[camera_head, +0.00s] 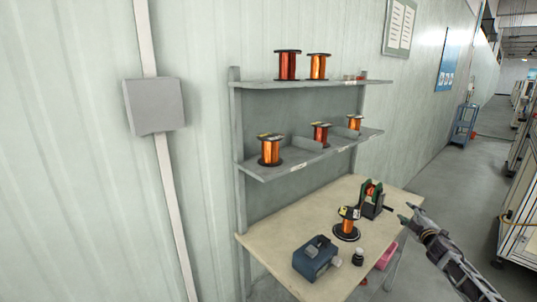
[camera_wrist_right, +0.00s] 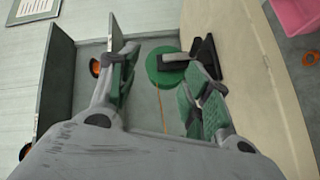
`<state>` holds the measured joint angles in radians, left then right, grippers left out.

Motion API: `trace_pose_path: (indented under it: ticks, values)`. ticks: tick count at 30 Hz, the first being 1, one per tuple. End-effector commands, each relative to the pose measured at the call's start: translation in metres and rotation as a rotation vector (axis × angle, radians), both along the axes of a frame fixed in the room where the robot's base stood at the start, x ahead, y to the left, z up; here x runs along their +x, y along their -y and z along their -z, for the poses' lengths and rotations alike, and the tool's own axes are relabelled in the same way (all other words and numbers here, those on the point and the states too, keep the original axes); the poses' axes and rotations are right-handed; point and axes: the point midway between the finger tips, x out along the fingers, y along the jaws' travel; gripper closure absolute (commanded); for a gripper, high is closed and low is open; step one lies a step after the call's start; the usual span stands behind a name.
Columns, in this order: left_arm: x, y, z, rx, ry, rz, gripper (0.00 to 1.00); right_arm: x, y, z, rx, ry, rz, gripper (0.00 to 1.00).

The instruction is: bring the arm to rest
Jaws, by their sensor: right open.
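My right gripper (camera_head: 406,213) comes in from the lower right in the head view, at the right edge of the workbench, beside a green and black winding device (camera_head: 371,200). In the wrist view the two fingers of my right gripper (camera_wrist_right: 162,62) are spread apart with nothing held between them. The green round part of the device (camera_wrist_right: 166,66) shows beyond the fingers, partly covered by one of them. A thin copper-coloured line runs down from it. My left gripper is not in view.
The workbench (camera_head: 288,240) carries a copper-wire spool (camera_head: 347,226), a dark blue box (camera_head: 315,257) and a small black bottle (camera_head: 358,257). Shelves (camera_head: 315,157) above hold several spools. A pink bin (camera_head: 387,256) is low behind the bench edge.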

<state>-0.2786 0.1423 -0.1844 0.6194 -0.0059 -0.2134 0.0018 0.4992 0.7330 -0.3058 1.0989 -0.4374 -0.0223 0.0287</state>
Motion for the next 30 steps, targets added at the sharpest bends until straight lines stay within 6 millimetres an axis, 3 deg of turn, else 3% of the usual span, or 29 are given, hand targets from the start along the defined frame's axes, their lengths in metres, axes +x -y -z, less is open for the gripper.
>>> trace_pose_path:
  ticks: [1, 6, 13, 20, 30]
  values:
    - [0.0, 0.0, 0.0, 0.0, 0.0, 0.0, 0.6, -0.005, 0.006, 0.024, 0.034, -0.033, 0.031, 0.51]
    - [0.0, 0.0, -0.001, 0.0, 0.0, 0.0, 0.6, -0.026, 0.023, 0.098, 0.146, -0.132, 0.131, 0.51]
    - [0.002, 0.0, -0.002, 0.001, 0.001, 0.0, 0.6, -0.065, 0.029, 0.197, 0.289, -0.263, 0.244, 0.51]
    - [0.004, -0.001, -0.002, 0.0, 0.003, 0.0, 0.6, -0.116, 0.021, 0.29, 0.416, -0.386, 0.334, 0.51]
    - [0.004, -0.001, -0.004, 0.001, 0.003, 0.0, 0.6, -0.207, -0.014, 0.414, 0.566, -0.554, 0.433, 0.51]
